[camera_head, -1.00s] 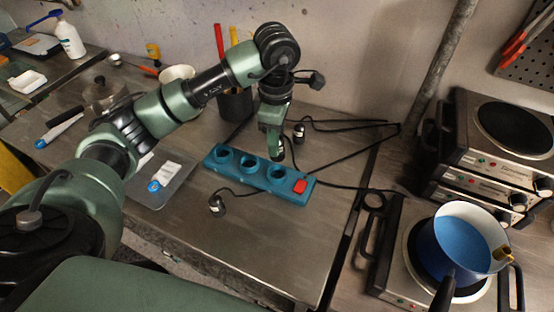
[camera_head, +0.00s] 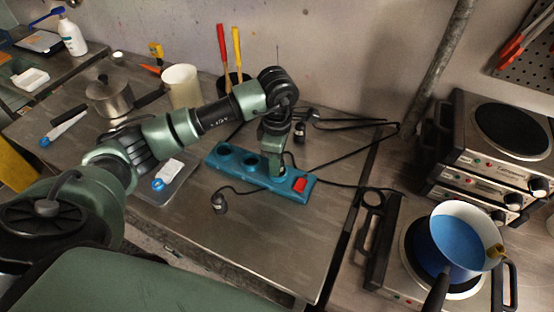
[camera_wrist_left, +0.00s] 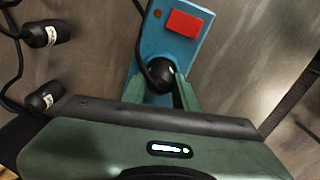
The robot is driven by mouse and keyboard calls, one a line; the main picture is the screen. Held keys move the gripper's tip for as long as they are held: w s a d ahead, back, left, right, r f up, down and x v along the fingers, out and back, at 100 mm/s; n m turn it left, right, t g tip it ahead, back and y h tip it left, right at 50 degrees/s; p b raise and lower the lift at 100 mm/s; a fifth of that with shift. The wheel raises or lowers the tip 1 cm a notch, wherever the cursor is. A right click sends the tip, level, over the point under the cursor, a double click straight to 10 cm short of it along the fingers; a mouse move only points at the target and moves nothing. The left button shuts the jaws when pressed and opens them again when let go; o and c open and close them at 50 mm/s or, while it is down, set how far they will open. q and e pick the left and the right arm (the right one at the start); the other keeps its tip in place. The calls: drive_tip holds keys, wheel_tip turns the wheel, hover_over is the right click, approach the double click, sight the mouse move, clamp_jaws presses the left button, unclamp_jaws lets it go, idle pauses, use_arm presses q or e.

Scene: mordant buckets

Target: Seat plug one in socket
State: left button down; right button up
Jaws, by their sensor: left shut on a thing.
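The blue socket strip (camera_head: 229,173) lies on the steel table with a red switch (camera_head: 300,185) at its right end. My left gripper (camera_head: 275,170) is shut on a black plug (camera_wrist_left: 161,72), down at the round socket nearest the switch. The plug's cord loops over the strip in the left wrist view. I cannot tell whether the plug is fully in. The two sockets to the left look empty. Another black plug (camera_head: 219,203) lies in front of the strip and one (camera_head: 299,137) behind it. The wrist view shows two labelled plugs beside the strip. My right gripper is not in view.
Black cords (camera_head: 350,151) cross the table behind and right of the strip. A dark holder with red and yellow handled tools (camera_head: 229,45), a white cup (camera_head: 181,87) and a metal pot (camera_head: 110,97) stand behind. Hot plates and a blue pan (camera_head: 462,243) are right. The front table is clear.

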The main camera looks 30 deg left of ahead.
use_arm(q)
drive_tip(key=c, duration=1.1)
unclamp_jaws()
drive_tip(key=shift+r+p, duration=0.25)
drive_tip(key=shift+p, duration=0.15)
wheel_tip(320, 180, up, 12)
drive_tip(key=b, duration=0.3)
drive_tip(key=shift+f+b, duration=0.1)
drive_tip(key=shift+b, duration=0.2)
